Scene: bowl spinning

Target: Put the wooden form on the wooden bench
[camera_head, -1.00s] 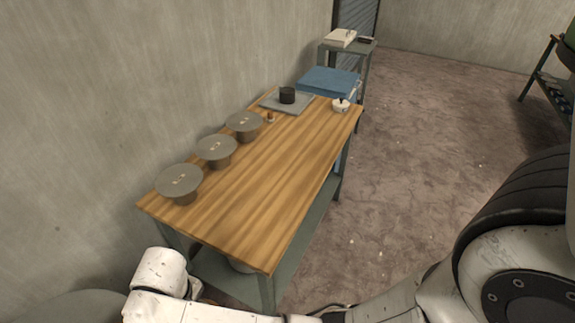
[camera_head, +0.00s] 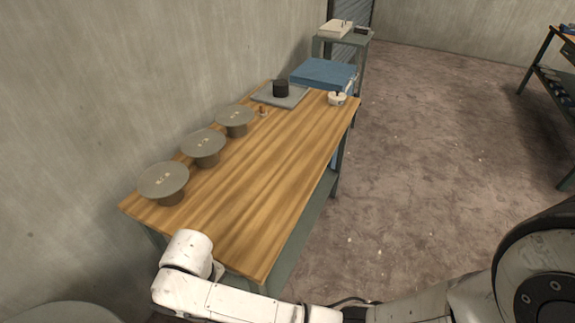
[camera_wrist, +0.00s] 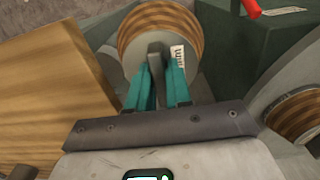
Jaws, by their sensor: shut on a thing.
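The wooden form (camera_wrist: 190,22) shows in the wrist view as a round, banded wood piece with a grey face, a grey stub and a white label. My gripper (camera_wrist: 158,78) has its teal fingers shut on the grey stub of the form. The wooden bench (camera_head: 265,185) stands along the wall in the head view. Its wood top also shows in the wrist view (camera_wrist: 62,85), left of the form and apart from it. My gripper and the held form are out of the head view; my white arm link shows at the bench's near end.
Several grey round-topped pieces (camera_head: 203,145) line the wall side of the bench. A grey plate with a black cylinder (camera_head: 281,88), a white pot (camera_head: 337,98) and a blue slab (camera_head: 323,73) are at the far end. The bench's middle and near right are clear. Another banded wooden piece (camera_wrist: 302,112) lies at right.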

